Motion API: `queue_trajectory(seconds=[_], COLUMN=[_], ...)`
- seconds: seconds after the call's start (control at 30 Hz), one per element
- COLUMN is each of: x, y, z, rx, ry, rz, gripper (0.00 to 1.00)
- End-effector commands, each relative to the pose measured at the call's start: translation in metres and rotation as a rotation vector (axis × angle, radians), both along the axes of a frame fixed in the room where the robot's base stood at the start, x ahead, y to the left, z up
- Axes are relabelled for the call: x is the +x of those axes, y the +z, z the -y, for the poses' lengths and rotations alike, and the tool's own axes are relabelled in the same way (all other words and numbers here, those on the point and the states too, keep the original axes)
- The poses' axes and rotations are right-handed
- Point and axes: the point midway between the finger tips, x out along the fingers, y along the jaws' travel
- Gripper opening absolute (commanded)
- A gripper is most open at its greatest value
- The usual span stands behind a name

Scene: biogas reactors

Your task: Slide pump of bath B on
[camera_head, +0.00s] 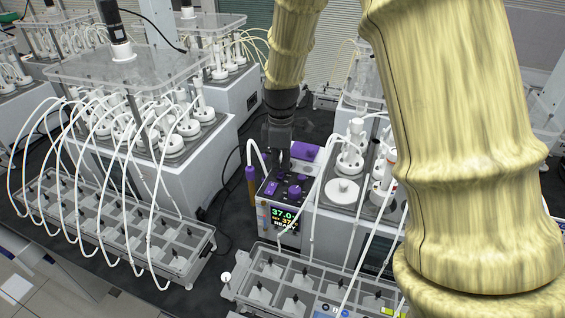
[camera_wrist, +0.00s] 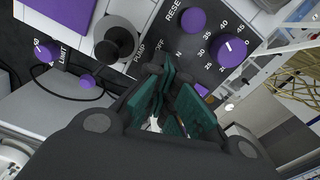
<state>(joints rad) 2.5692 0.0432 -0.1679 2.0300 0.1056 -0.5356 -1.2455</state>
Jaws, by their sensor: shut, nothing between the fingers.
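The bath control unit (camera_head: 283,200) stands at the centre of the head view, with a lit display (camera_head: 285,218) reading 37.0 and READY. I cannot read a letter B on it. My gripper (camera_head: 283,152) points down at the unit's top panel. In the wrist view my gripper (camera_wrist: 172,78) has its green-padded fingers shut and empty, beside the PUMP lettering (camera_wrist: 138,48) and OFF marking. The fingers cover the pump slide, so its position is hidden. I cannot tell whether the fingertips touch it.
White tubes and a bottle rack (camera_head: 285,280) stand in front. Another bath (camera_head: 165,150) is at left.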

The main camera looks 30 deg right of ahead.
Motion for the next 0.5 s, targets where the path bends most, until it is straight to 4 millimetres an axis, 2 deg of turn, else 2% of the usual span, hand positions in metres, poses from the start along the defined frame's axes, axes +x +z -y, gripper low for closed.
queue_trajectory(seconds=[0.03, 0.1, 0.2, 0.3, 0.5], x=[-0.0083, -0.0125, -0.0124, -0.0132, -0.0141], y=[-0.0078, -0.0084, -0.0096, -0.0104, -0.0107], z=[-0.0073, -0.0115, -0.0105, -0.0105, -0.0098], rx=[0.005, 0.005, 0.005, 0.005, 0.006], ry=[0.003, 0.001, 0.0, 0.0, -0.001], rz=[-0.011, -0.011, -0.013, -0.015, -0.016], gripper=[0.0, 0.0, 0.16, 0.27, 0.28])
